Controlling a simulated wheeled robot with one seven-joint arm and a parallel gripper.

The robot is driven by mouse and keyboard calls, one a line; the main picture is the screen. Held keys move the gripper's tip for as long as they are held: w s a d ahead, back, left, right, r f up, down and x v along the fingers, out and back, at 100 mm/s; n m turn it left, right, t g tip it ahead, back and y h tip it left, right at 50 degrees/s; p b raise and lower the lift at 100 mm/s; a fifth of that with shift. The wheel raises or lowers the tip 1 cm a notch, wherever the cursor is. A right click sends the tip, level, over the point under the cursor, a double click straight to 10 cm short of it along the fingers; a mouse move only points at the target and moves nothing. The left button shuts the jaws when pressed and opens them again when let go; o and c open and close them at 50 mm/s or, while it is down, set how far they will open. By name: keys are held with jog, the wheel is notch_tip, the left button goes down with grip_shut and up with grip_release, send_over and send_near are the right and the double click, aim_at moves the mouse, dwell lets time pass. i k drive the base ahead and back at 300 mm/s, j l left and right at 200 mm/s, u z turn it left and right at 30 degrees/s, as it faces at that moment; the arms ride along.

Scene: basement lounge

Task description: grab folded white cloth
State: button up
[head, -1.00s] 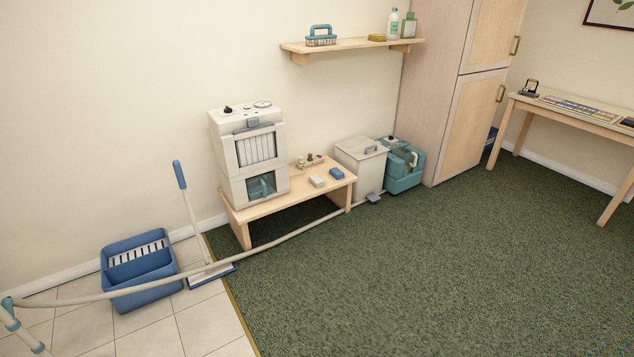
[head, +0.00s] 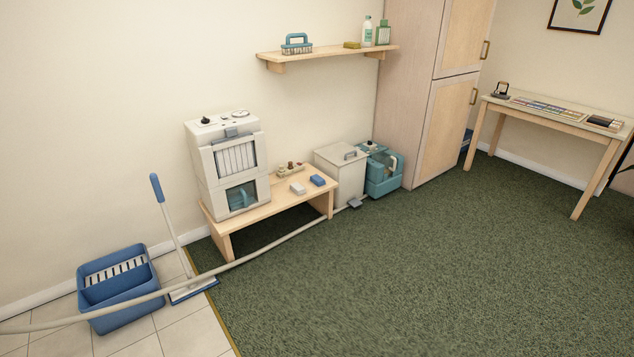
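No thing in the head view is clearly a folded white cloth. A small whitish block-shaped item (head: 298,188) lies on the low wooden bench (head: 252,216), beside a small blue item (head: 317,180). It is too small to tell whether it is cloth. My gripper is not in view.
A white machine (head: 228,165) stands on the bench. A lidded grey bin (head: 340,178) and a teal machine (head: 382,172) stand right of it. Green carpet (head: 400,270) is clear.

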aim_at(296, 188)
jog(key=i+z, duration=0.25)
jog(key=i, duration=0.95)
jog(key=i+u, duration=0.1)
jog(key=i, duration=0.5)
jog(key=i+l, duration=0.15)
jog(key=i, duration=0.4)
jog(key=i+l+u, duration=0.15)
jog(key=i, duration=0.45)
jog(key=i+l+u, duration=0.1)
jog(key=i, duration=0.45)
jog(key=i+l+u, duration=0.3)
jog(key=i, duration=0.25)
jog(key=i+l+u, duration=0.3)
jog(key=i+l, duration=0.15)
jog(key=i, duration=0.1)
